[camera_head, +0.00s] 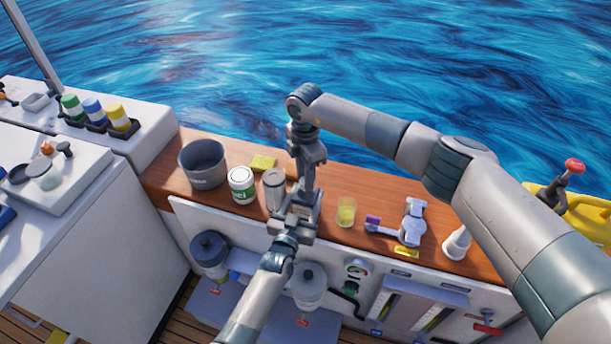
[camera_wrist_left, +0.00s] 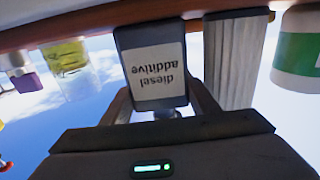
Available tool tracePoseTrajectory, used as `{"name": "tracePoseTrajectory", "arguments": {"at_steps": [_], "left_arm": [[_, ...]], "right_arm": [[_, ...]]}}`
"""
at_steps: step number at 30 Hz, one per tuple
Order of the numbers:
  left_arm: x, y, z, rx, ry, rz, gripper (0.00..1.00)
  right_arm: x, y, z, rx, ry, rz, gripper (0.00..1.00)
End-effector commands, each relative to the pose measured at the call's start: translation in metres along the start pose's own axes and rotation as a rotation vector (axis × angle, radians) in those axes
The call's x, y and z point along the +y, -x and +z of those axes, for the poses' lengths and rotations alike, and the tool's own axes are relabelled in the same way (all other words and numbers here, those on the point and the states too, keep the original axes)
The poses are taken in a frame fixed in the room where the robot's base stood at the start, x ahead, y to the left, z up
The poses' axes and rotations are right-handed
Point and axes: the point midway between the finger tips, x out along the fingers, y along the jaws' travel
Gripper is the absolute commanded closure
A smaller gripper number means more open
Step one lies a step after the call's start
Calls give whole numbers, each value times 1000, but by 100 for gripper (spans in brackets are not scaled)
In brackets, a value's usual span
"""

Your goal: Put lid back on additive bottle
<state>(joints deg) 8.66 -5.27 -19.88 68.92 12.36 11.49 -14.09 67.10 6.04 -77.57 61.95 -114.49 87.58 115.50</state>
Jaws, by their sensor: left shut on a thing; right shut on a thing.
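The grey additive bottle (camera_wrist_left: 155,70) has a white "diesel additive" label and stands on the wooden shelf, upside down in the left wrist view. My left gripper (camera_head: 298,222) reaches in from the front and is shut on the bottle, its fingers on both sides of it. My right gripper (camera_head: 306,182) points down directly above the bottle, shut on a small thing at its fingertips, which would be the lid. The lid itself is hidden by the gripper, and in the left wrist view the bottle's top is mostly hidden. I cannot tell whether lid and bottle touch.
A ribbed grey cylinder (camera_head: 273,188) stands close left of the bottle, with a green-white tub (camera_head: 242,184), a dark bucket (camera_head: 203,163) and a yellow sponge (camera_head: 263,163) beyond. A white funnel (camera_head: 457,243) is farther right.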

Motion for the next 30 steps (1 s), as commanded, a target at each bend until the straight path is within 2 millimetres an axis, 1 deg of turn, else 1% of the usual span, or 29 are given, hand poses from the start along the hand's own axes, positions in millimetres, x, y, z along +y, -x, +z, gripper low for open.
{"name": "tracePoseTrajectory", "arguments": {"at_steps": [6,14,18,24,30], "left_arm": [[0,0,1,-1,0,1,100],[0,1,1,-1,0,0,100],[0,1,1,-2,0,0,100],[1,1,1,-2,0,1,100],[1,1,1,-2,0,1,100]], "right_arm": [[1,0,1,0,-343,3,94],[2,0,1,1,-691,4,94],[2,0,-2,5,-872,4,94],[3,0,-2,6,-1055,5,94],[2,1,1,2,-1109,5,94]]}}
